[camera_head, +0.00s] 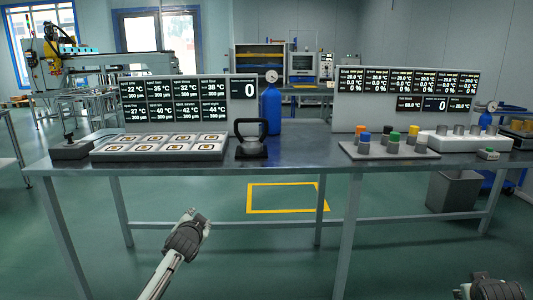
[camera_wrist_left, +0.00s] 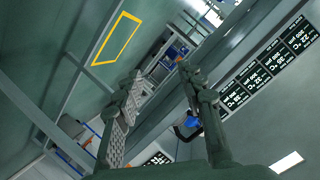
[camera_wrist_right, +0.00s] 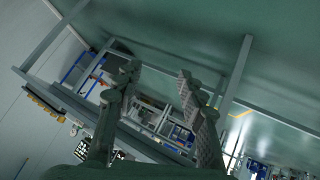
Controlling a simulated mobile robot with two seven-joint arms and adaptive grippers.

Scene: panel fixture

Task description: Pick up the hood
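The dark object with a thick loop handle, which I take to be the hood (camera_head: 251,140), stands upright on the table just right of the white tray of square pads. My left gripper (camera_head: 199,220) is in front of the table, below its top and apart from the hood. Its fingers are spread and empty in the left wrist view (camera_wrist_left: 160,76). My right gripper (camera_head: 490,287) is at the lower right, far from the hood. Its fingers are spread and empty in the right wrist view (camera_wrist_right: 158,72).
The metal table (camera_head: 300,163) spans the view. The pad tray (camera_head: 160,147) and a joystick box (camera_head: 70,149) lie left of the hood. A blue cylinder (camera_head: 271,110) stands close behind it. Coloured knobs (camera_head: 390,140) are on the right. The tabletop between is clear.

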